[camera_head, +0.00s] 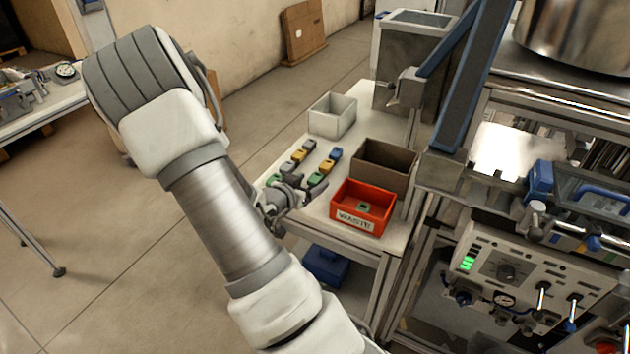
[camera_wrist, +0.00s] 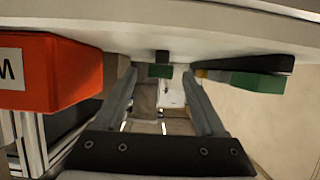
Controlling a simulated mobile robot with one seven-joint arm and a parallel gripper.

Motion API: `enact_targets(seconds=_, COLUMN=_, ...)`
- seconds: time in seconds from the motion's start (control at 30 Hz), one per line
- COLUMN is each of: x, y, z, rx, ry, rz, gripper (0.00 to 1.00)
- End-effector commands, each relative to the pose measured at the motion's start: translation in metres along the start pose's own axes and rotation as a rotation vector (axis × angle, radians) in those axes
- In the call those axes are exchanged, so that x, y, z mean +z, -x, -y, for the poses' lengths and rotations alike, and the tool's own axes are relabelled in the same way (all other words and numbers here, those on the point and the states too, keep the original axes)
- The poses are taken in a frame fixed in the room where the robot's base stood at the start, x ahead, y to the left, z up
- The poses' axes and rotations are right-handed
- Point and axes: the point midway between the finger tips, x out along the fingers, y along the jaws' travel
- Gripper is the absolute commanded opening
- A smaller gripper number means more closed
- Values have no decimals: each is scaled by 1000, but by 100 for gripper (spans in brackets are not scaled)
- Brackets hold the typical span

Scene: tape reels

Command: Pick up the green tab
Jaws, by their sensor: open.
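A green tab (camera_head: 316,180) lies on the small white table, in front of a yellow and a blue one. A second green tab (camera_head: 274,180) is at the left end of another row, and a green one shows at the right of the wrist view (camera_wrist: 258,82). My gripper (camera_head: 292,196) is low at the table's front edge, open and empty; the wrist view shows both its fingers (camera_wrist: 158,78). The arm partly hides the table's front left.
A red waste bin (camera_head: 349,218) with a small green piece (camera_head: 363,206) inside stands right of my gripper. A brown bin (camera_head: 384,168) and a pale bin (camera_head: 332,119) stand behind. Yellow (camera_head: 326,166) and blue (camera_head: 336,153) tabs sit close behind the green one. A machine rack stands at right.

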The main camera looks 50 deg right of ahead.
Motion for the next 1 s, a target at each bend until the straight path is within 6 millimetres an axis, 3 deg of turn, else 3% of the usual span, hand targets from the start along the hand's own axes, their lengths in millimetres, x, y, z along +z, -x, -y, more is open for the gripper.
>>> enact_targets(seconds=0.13, x=0, y=0, z=0, rx=0, ry=0, rz=0, gripper=71)
enact_targets(seconds=0.53, x=0, y=1, z=0, rx=0, ry=0, rz=0, gripper=0)
enact_targets(seconds=1.0, x=-6, y=3, z=0, rx=-1, ry=-1, rz=-1, gripper=0)
